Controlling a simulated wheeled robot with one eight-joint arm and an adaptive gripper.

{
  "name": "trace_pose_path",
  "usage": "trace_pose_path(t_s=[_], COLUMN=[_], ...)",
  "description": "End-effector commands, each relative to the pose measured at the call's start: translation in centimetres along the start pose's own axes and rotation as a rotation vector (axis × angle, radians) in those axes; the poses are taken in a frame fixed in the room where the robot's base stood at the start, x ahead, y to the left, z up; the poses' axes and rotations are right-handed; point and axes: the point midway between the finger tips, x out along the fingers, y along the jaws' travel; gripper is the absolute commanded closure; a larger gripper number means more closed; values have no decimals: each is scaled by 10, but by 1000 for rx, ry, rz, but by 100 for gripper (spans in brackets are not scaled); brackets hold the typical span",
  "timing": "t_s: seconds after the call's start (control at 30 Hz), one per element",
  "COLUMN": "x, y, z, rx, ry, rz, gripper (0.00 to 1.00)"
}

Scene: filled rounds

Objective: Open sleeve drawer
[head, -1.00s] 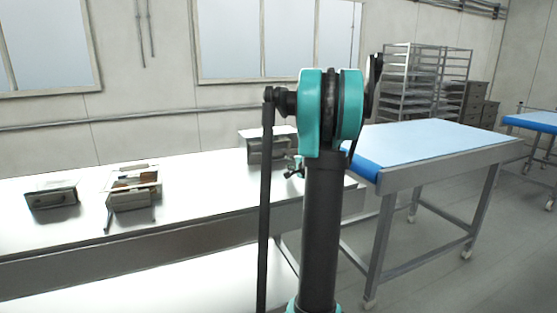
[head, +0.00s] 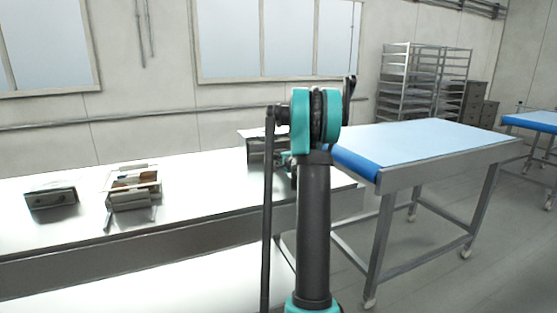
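A grey metal drawer box (head: 257,150) with a pale top stands at the right end of the white table, partly behind my arm. A small closed grey box (head: 51,197) with a dark mark on its front sits at the far left. No label shows which one is the sleeve drawer. My gripper (head: 288,162) is at the right side of the box at the right end, mostly hidden behind my arm. Whether it touches the box, and whether its fingers are open, cannot be seen.
A grey holder (head: 134,201) with brown and pale items stands on the white table (head: 200,200) between the two boxes. A blue-topped conveyor table (head: 425,142) stands to the right, close to my arm. Wire racks (head: 425,85) stand behind it. The table's front middle is clear.

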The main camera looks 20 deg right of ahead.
Motion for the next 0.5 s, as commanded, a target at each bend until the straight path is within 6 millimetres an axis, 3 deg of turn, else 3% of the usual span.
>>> trace_pose_path(t_s=[0.1, 0.27, 0.5], x=[0, 0, 0], y=[0, 0, 0], z=[0, 0, 0], rx=[0, 0, 0], ry=[0, 0, 0], rz=[0, 0, 0], gripper=[81, 100, 100])
